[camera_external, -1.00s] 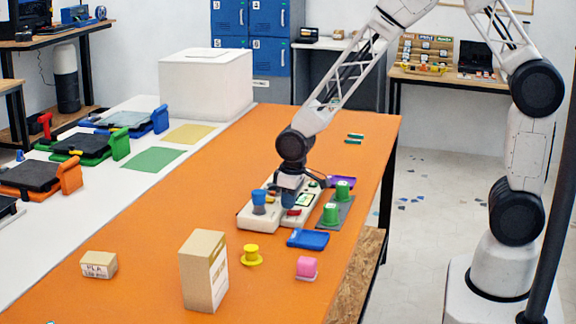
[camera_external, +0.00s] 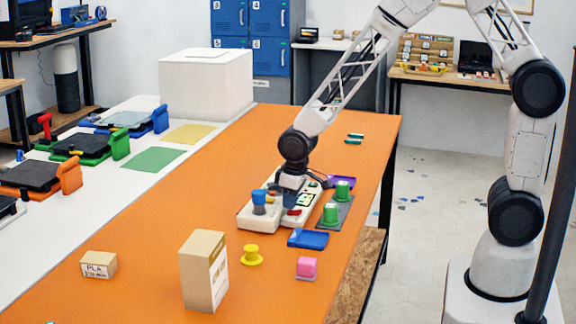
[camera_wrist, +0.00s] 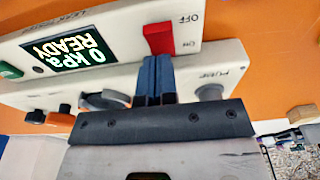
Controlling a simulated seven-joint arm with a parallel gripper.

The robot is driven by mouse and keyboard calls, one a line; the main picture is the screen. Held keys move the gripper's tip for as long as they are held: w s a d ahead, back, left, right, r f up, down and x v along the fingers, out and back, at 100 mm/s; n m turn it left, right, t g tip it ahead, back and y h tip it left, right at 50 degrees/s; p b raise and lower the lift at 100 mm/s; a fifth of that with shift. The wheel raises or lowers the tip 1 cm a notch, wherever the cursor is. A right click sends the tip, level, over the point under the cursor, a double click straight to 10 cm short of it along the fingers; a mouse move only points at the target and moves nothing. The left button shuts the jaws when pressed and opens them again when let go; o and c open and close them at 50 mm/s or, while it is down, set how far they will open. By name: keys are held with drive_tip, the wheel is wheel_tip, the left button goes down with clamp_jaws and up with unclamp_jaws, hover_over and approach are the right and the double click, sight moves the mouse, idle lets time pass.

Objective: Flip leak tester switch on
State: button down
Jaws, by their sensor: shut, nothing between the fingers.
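The leak tester is a pale box (camera_external: 258,219) on the orange table. In the wrist view its panel (camera_wrist: 112,77) carries a lit display (camera_wrist: 68,50) reading "0 kPa READY", upside down. A red rocker switch (camera_wrist: 159,39) sits beside the labels OFF, at its upper end, and ON, at its lower end. My gripper (camera_wrist: 158,60) is shut and empty, with its dark blue fingertips at the ON end of the switch. I cannot tell whether they touch it. In the external view my gripper (camera_external: 291,186) is low over the tester and hides part of it.
Green cylinders (camera_external: 331,211) on a dark plate and a blue tray (camera_external: 309,239) stand close to the tester. A yellow knob-like piece (camera_external: 251,256), pink block (camera_external: 306,267) and cardboard box (camera_external: 203,272) are nearer the front. The table's far stretch is mostly clear.

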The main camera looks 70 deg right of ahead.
sight(300, 210)
drive_tip(key=shift+s+f, duration=0.75)
drive_tip(key=shift+s, duration=0.05)
drive_tip(key=r, duration=0.1)
drive_tip(key=w+r, duration=0.1)
drive_tip(key=r, duration=0.1)
drive_tip(key=w+r, duration=0.1)
drive_tip(key=r, duration=0.1)
drive_tip(key=shift+r, duration=0.25)
wheel_tip(300, 210, up, 10)
drive_tip(key=c, duration=1.8)
unclamp_jaws()
drive_tip(key=shift+c, duration=0.2)
drive_tip(key=shift+o, duration=1.1)
drive_tip(key=shift+s+f, duration=0.1)
drive_tip(key=shift+f, duration=0.1)
drive_tip(key=o, duration=0.7)
drive_tip(key=shift+g, duration=0.7)
drive_tip(key=s+f, duration=0.1)
drive_tip(key=f, duration=0.1)
drive_tip(key=s+f, duration=0.1)
drive_tip(key=f, duration=0.1)
drive_tip(key=s+f, duration=0.1)
drive_tip(key=f, duration=0.2)
drive_tip(key=shift+s+a+f, duration=0.1)
drive_tip(key=shift+a, duration=0.1)
drive_tip(key=shift+f, duration=0.1)
